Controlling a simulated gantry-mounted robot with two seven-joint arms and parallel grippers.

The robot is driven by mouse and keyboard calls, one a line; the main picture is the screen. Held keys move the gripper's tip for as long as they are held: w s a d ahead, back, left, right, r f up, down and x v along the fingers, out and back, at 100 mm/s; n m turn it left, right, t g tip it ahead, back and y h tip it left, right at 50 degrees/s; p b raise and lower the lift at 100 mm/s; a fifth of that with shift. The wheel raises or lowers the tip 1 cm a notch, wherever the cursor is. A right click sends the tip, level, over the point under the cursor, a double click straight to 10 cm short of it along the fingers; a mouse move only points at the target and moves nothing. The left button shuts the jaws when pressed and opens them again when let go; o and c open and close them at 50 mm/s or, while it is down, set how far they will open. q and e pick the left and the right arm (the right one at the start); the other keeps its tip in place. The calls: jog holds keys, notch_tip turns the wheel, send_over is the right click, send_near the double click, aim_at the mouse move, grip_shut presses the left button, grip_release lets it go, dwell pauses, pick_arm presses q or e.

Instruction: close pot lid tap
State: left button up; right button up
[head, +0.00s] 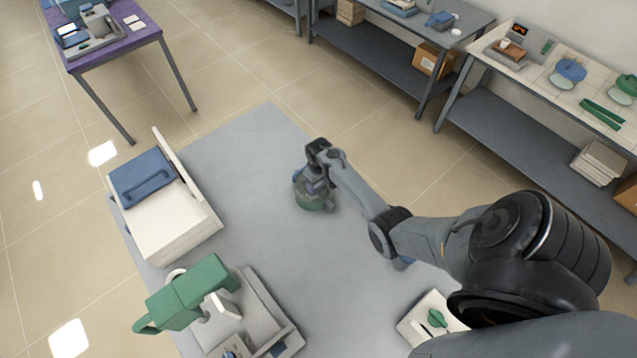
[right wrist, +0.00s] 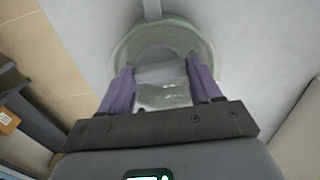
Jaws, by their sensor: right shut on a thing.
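A round, greenish see-through glass pot (head: 314,203) stands on the grey table, near its middle. My right gripper (head: 315,184) is directly over it, pointing down, and hides most of its top. In the right wrist view, the pot's round rim (right wrist: 206,42) surrounds the area between the two purple fingers. My right gripper (right wrist: 165,85) is shut on a clear, pale glass part of the pot's lid (right wrist: 163,94), between the fingers. I cannot make out the tap itself or its setting. My left gripper is not in view.
A green and white device (head: 190,292) is at the front left. A white block with a green knob (head: 432,318) lies front right. The grey table (head: 245,150) is clear behind the pot.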

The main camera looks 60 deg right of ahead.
jog(key=shift+r+n+p, duration=0.15)
jog(key=shift+n+p, duration=0.55)
jog(key=shift+n, duration=0.4)
jog(key=shift+n+p, duration=0.4)
jog(key=shift+n, duration=0.4)
jog(key=n+p, duration=0.1)
jog(key=n, duration=0.3)
jog(key=shift+n, duration=0.3)
jog(key=n, duration=0.4)
jog(key=n+b, duration=0.1)
jog(key=n, duration=0.3)
jog(key=shift+f, duration=0.2)
jog(key=shift+n, duration=0.8)
